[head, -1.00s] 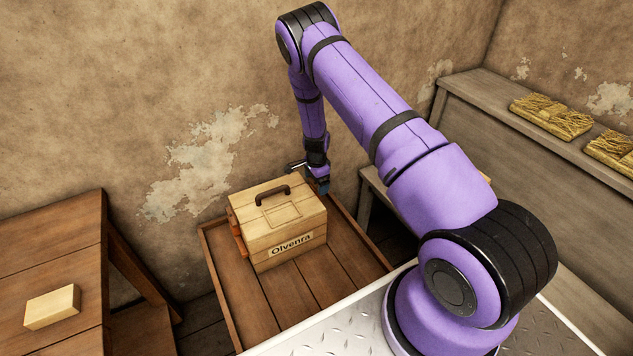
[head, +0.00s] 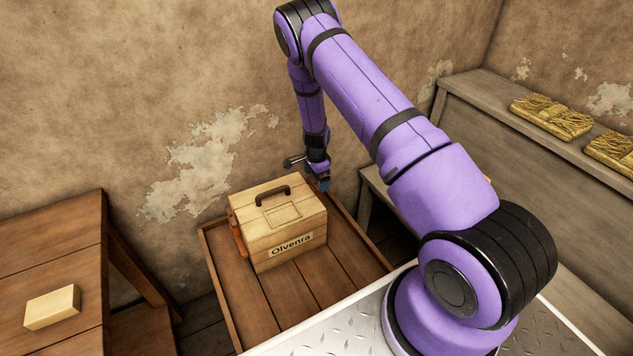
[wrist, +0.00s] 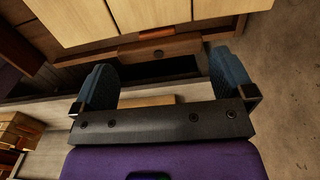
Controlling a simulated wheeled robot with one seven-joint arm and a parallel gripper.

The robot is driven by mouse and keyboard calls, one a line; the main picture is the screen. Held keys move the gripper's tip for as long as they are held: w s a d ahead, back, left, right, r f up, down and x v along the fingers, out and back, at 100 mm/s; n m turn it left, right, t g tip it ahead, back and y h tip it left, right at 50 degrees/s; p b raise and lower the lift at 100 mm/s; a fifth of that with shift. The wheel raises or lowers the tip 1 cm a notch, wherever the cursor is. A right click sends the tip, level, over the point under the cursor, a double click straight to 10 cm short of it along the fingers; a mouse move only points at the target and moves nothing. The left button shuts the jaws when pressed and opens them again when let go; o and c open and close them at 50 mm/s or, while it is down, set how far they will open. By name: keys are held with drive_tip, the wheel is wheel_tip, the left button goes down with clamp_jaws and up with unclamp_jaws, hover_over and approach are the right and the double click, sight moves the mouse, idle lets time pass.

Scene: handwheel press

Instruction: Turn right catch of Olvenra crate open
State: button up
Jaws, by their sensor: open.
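The Olvenra crate (head: 290,222), a pale wooden box with a dark top handle and a name label, stands on a brown wooden tray-like table (head: 230,300). An orange-brown catch (head: 238,241) shows on its left side in the head view. The crate's right side is turned away there. My gripper (head: 320,184) is above and behind the crate's right rear corner, apart from it. In the wrist view my gripper (wrist: 161,82) is open and empty. The crate (wrist: 150,14) fills the top, with a small orange-brown piece (wrist: 157,33), perhaps the right catch, beyond the fingers.
A raised rim (head: 345,215) edges the table. The wall (head: 180,110) is close behind it. At left a wooden table (head: 60,240) carries a pale block (head: 52,307). At right a grey bench (head: 470,110) holds yellowish bundles (head: 551,115).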

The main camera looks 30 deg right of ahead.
wheel_tip(320, 180, up, 9)
drive_tip(key=shift+f, duration=0.2)
drive_tip(key=shift+r, duration=0.1)
idle(0.5)
wheel_tip(320, 180, up, 16)
drive_tip(key=n+t+y, duration=0.1)
drive_tip(key=n, duration=0.2)
hover_over(316, 183)
drive_tip(key=s+a, duration=0.2)
drive_tip(key=a, duration=0.2)
drive_tip(key=s+a+r+n+t, duration=0.15)
drive_tip(key=s+r, duration=0.25)
drive_tip(key=r, duration=0.5)
drive_tip(key=s+a+r+n, duration=0.2)
drive_tip(key=s+r+n, duration=0.15)
drive_tip(key=r, duration=0.45)
drive_tip(key=s+a+r+n+t, duration=0.15)
drive_tip(key=s+r+n, duration=0.35)
drive_tip(key=s+r, duration=0.75)
drive_tip(key=s+r+n+t+h, duration=0.1)
drive_tip(key=s+n, duration=0.4)
drive_tip(key=s, duration=1.3)
drive_tip(key=shift+s+a+r, duration=0.25)
drive_tip(key=shift+a+r, duration=0.1)
drive_tip(key=shift+a, duration=0.1)
